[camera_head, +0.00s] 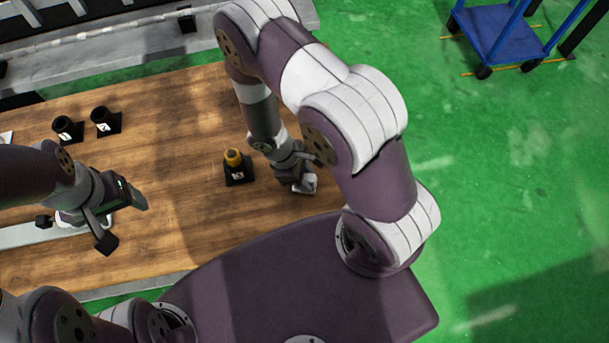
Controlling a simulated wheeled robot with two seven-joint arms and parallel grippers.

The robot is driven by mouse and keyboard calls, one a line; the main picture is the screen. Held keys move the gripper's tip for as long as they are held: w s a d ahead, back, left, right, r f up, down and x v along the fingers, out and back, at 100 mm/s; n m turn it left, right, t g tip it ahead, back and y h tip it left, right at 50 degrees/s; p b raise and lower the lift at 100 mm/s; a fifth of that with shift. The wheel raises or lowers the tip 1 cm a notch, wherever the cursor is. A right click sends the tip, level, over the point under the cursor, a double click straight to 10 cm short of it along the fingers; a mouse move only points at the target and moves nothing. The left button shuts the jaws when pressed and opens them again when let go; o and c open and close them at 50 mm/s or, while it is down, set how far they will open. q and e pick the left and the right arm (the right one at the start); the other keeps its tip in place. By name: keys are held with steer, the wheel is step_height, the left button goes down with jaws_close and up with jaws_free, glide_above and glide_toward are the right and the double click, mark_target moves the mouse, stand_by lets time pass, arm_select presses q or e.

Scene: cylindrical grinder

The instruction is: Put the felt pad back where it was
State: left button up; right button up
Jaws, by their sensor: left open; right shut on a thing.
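My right gripper (304,184) is low over the right part of the wooden table, shut on a small light-grey thing (309,183). This may be the felt pad, but it is small and partly hidden by the fingers and arm, so I cannot be sure. I cannot tell whether it touches the table. My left gripper (122,221) is open over the left part of the table, its two dark fingertips well apart, with nothing seen between them.
A black numbered stand (239,177) holding a yellow-brown cylinder (233,157) is left of my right gripper. Two black stands with dark round pieces (67,126) (106,118) are at the back left. A blue cart (500,30) stands beyond.

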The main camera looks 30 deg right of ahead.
steer(key=o, duration=0.9)
steer(key=shift+w+f, duration=0.15)
steer(key=shift+w, duration=0.05)
steer(key=shift+s+r, duration=0.2)
steer(key=shift+s, duration=0.2)
steer(key=shift+r, duration=0.2)
steer(key=v, duration=1.2)
arm_select(q)
steer(key=shift+s+f+b, duration=0.15)
steer(key=shift+f+b, duration=0.5)
steer(key=shift+f, duration=0.05)
arm_select(e)
step_height(320, 180, up, 9)
steer(key=m+t+y, duration=0.4)
steer(key=m, duration=0.7)
glide_above(306, 175)
